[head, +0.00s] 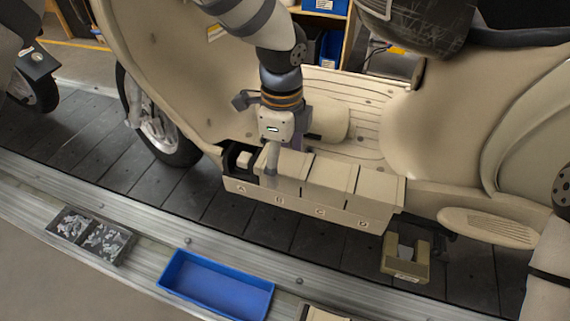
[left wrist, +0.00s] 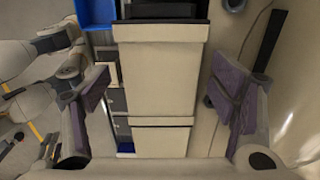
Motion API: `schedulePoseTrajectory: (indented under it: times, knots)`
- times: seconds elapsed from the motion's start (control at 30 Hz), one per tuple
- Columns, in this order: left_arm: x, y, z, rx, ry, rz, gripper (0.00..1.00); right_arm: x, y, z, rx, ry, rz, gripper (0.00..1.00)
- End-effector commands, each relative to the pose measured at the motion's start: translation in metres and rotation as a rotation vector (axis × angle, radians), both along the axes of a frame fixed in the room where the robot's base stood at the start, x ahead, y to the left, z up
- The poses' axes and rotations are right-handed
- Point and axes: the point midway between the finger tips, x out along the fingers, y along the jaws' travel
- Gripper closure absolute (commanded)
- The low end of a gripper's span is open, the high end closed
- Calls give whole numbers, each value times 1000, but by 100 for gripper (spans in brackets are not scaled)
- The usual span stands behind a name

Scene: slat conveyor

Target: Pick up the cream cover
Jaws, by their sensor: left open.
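Cream covers stand side by side on a long cream box (head: 308,205) at the scooter's footboard. The box has lettered compartments; its leftmost one is open and dark inside. My left gripper (head: 273,163) points down over the left part of this row. In the left wrist view my gripper (left wrist: 160,98) is open, with one finger on each side of a cream cover (left wrist: 162,80). Gaps show between the cover and both fingers. Another cream cover (left wrist: 160,139) lies below it in that view. The far finger is partly hidden in the head view. My right gripper is not in view.
A blue tray (head: 218,287) and a grey bin of small parts (head: 90,234) sit on the metal rail in front. A cream bracket piece (head: 405,264) is right of the box. The scooter body (head: 455,130) crowds the back and right. Dark slats (head: 120,190) at left are clear.

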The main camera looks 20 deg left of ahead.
Motion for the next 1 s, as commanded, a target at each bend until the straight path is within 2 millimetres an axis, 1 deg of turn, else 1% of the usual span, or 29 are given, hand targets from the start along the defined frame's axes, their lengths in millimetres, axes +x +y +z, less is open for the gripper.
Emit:
schedulePoseTrajectory:
  times: [0.07,0.2,0.23,0.27,0.3,0.37,0.4,0.47,0.5,0.7,0.77,0.87,0.9,1.0]
  knots:
    - [0,0,-4,0,0,0,22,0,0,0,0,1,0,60]
    - [0,0,-3,0,-1,0,22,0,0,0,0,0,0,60]
    - [0,0,-3,0,-1,1,24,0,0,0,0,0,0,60]
    - [0,0,-3,0,-1,1,31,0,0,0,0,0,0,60]
    - [0,0,-3,0,-1,1,40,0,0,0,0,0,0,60]
    - [0,0,-3,0,-1,1,53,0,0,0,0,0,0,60]
    - [0,0,-3,0,-1,1,62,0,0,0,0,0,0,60]
    - [0,0,-3,0,-1,1,76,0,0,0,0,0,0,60]
    - [0,0,-3,0,-1,1,79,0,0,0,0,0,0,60]
    - [0,0,-3,0,0,1,79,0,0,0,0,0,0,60]
    - [0,0,2,-1,-2,1,79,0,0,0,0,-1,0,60]
    - [1,0,22,-1,-7,2,79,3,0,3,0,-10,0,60]
    - [2,0,34,-2,-9,2,79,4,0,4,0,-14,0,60]
    - [1,0,61,-2,-9,2,79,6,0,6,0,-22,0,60]
